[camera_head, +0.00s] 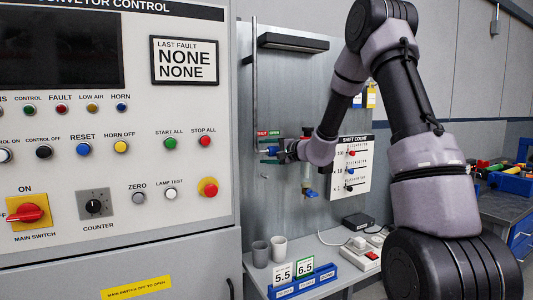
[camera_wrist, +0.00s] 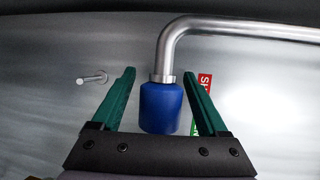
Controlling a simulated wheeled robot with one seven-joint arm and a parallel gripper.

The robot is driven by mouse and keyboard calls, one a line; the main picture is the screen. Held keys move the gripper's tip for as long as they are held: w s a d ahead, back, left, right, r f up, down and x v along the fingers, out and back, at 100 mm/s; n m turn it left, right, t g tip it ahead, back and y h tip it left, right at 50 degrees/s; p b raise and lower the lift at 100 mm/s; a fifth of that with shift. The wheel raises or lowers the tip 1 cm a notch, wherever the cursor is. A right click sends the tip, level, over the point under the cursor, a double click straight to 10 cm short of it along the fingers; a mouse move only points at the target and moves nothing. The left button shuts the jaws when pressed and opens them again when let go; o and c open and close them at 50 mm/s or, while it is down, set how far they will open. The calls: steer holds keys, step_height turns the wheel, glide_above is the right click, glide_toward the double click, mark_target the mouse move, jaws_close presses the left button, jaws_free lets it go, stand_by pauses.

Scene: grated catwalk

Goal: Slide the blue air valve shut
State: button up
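The blue air valve (camera_wrist: 160,106) is a blue cylinder at the end of a bent steel pipe in the wrist view. The two green fingers of my gripper (camera_wrist: 158,72) stand on either side of it. A gap shows on the left, and the right finger is very close to the blue; I cannot tell if it touches. The valve is small and mostly hidden there. The red label (camera_wrist: 205,87) also shows in the wrist view.
The control cabinet (camera_head: 215,100) with buttons stands close on the left. A vertical pipe (camera_head: 254,90) runs beside the labels. A clear bowl with a blue tap (camera_head: 311,193) hangs right of my gripper. A shelf below holds cups (camera_head: 278,249) and number cards (camera_head: 282,274).

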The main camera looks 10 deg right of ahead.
steer(key=v, duration=1.1)
steer(key=shift+a, duration=0.1)
